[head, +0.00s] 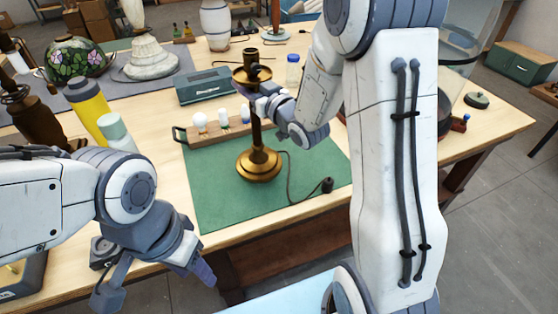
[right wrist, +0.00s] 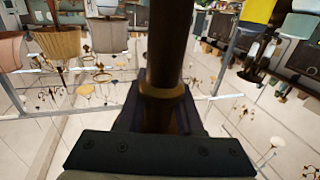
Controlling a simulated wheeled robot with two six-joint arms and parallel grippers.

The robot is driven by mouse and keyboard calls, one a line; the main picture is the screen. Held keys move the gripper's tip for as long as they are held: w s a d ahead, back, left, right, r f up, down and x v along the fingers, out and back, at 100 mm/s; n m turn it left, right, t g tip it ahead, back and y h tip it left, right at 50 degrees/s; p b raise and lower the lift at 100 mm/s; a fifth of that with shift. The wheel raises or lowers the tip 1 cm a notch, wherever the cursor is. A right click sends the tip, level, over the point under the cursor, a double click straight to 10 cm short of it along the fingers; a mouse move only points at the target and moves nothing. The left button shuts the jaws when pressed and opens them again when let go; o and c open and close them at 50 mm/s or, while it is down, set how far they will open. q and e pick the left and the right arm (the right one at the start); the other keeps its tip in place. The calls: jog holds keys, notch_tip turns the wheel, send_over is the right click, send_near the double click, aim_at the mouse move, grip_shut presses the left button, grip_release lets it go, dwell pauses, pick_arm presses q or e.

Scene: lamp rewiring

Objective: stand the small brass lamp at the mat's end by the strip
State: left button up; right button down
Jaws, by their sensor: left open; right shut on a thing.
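The small brass lamp (head: 258,165) is upright over the green mat (head: 215,205), with a round brass base, dark stem and brass top. Its base appears at mat level; whether it touches is unclear. My right gripper (head: 263,97) is shut on the upper stem, below the top cup. In the right wrist view, the stem (right wrist: 166,50) and its brass collar stand between the fingers. A dark cord runs from the lamp to a plug (head: 327,185) on the mat's right. A wooden strip with bulbs (head: 215,135) lies along the mat's back. My left gripper (head: 155,282) is open and empty at front left.
A teal box (head: 204,87) stands behind the strip. A yellow bottle (head: 88,108), a pale green-topped cylinder (head: 115,130) and a floral shade (head: 75,58) are on the left. A small blue-capped bottle (head: 293,70) stands behind the lamp. The mat's front left is clear.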

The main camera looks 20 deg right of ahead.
jog(key=a+b, duration=0.3)
jog(key=a, duration=1)
jog(key=shift+s+a+r, duration=0.2)
jog(key=shift+s+a, duration=0.05)
jog(key=shift+s, duration=0.05)
dwell(0.6)
dwell(0.4)
jog(key=shift+b, duration=0.4)
jog(key=shift+b, duration=0.3)
jog(key=shift+f+b, duration=2.55)
jog(key=shift+b, duration=0.3)
dwell(0.5)
